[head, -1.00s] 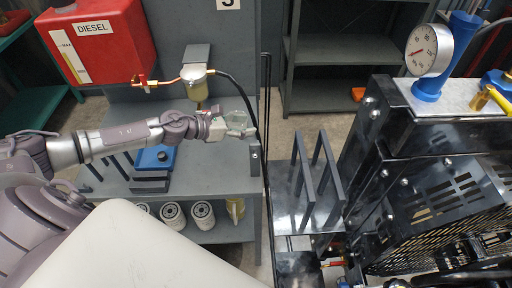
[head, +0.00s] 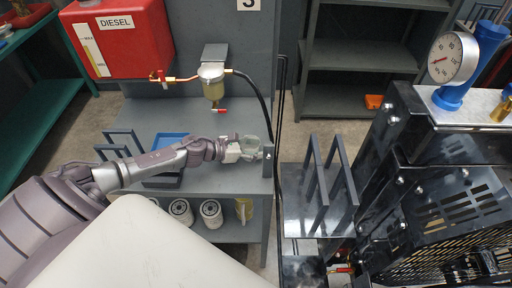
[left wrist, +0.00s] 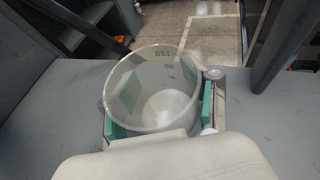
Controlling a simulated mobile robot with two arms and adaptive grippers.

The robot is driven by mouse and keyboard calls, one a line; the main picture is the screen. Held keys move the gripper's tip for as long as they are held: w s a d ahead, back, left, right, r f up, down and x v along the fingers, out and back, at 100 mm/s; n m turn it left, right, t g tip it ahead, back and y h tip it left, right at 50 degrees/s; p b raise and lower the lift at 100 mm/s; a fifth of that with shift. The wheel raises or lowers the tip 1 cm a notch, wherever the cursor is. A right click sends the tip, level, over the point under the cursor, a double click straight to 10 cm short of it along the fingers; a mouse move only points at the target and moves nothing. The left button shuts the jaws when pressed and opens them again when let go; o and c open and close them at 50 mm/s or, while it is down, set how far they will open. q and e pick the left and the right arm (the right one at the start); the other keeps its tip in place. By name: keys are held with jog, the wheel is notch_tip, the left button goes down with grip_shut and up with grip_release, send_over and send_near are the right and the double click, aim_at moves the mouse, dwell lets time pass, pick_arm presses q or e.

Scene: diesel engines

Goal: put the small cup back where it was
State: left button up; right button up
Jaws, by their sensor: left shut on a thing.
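The small cup (left wrist: 160,88) is clear, with dark marks near its rim. In the left wrist view it stands upright between the green pads of my left gripper (left wrist: 163,103), which is shut on it. In the head view the cup (head: 251,147) and my left gripper (head: 245,150) are over the right end of the grey bench top (head: 215,178), beside a short dark post at its edge. I cannot tell whether the cup's base touches the bench. My right gripper is not in view.
A filter bowl (head: 213,85) with a red tap hangs behind the cup, beside a red diesel tank (head: 118,38). Dark upright frames and a blue tray (head: 165,175) are by my left arm.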

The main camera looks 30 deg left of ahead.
pick_arm(q)
jog(key=shift+f, duration=0.2)
jog(key=o, duration=1.2)
jog(key=shift+r, duration=0.2)
jog(key=shift+s+a, duration=0.15)
jog(key=shift+s, duration=0.05)
jog(key=b+v, duration=0.1)
jog(key=v, duration=0.9)
jog(key=shift+b, duration=0.35)
jog(key=shift+v, duration=0.75)
jog(key=shift+r, duration=0.1)
